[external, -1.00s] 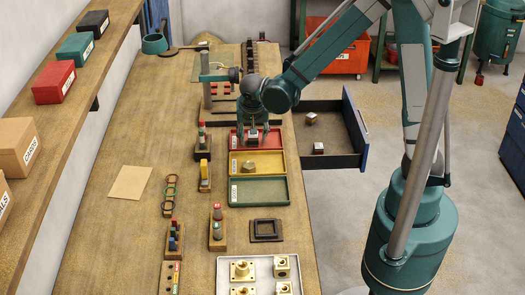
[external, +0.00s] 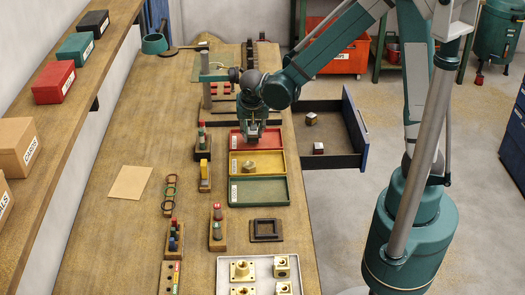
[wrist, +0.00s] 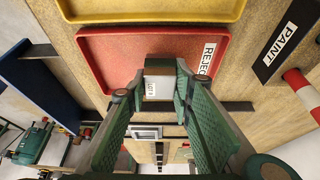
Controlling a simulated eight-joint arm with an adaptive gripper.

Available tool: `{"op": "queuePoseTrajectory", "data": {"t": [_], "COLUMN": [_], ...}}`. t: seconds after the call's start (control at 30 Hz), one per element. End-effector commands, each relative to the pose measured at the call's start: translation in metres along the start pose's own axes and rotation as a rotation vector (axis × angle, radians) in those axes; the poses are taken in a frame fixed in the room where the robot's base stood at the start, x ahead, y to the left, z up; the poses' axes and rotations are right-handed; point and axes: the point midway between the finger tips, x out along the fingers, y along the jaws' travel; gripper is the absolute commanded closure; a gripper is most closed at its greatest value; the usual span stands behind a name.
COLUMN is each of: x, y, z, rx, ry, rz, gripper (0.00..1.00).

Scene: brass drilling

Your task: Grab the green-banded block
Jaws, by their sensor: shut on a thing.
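My gripper (external: 252,136) is over the red tray (external: 236,146), pointing down. In the wrist view my gripper (wrist: 160,85) has its two green fingers closed on both sides of a small block (wrist: 158,86). The red tray (wrist: 115,62) lies behind the block in that view, with a "REJECT" label. I cannot tell whether the block touches the tray.
A yellow tray (external: 275,169) holding a brass piece (external: 249,167) and a green tray (external: 270,192) lie nearer the camera. An open drawer (external: 345,160) at the right holds two small blocks (external: 311,118). Wooden stands with pegs (external: 203,145) are left of the trays.

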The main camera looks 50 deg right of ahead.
Motion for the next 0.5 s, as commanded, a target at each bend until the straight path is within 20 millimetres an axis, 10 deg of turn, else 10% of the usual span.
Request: {"op": "queuePoseTrajectory", "data": {"t": [0.5], "x": [-0.059], "y": [0.000], "z": [-0.025], "rx": [0.000], "ry": [0.000], "rz": [0.000], "gripper": [1.00]}}
